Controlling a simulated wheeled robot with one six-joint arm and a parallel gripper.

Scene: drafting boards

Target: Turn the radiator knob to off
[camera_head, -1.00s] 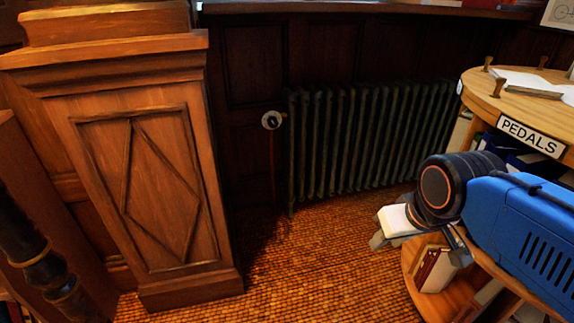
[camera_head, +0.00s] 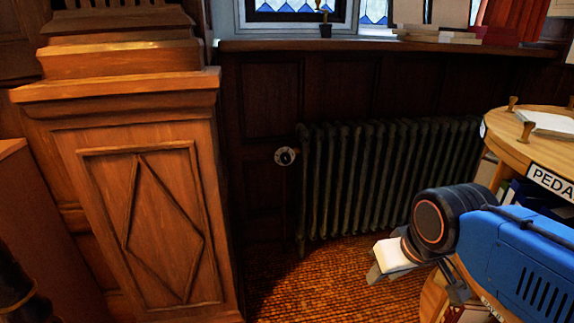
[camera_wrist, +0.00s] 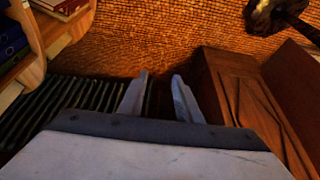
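My gripper (camera_head: 376,273) is at the right of the head view, well apart from the knob. In the wrist view my gripper's two fingers (camera_wrist: 160,95) stand apart with nothing between them. The radiator also shows at the left of the wrist view (camera_wrist: 85,92). I cannot make out the knob there.
A wooden pillar (camera_head: 150,200) with a diamond panel stands left of the knob. A round wooden shelf unit (camera_head: 525,140) with a "PEDA" label stands at right, close to my arm. A window ledge (camera_head: 390,46) runs above the radiator.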

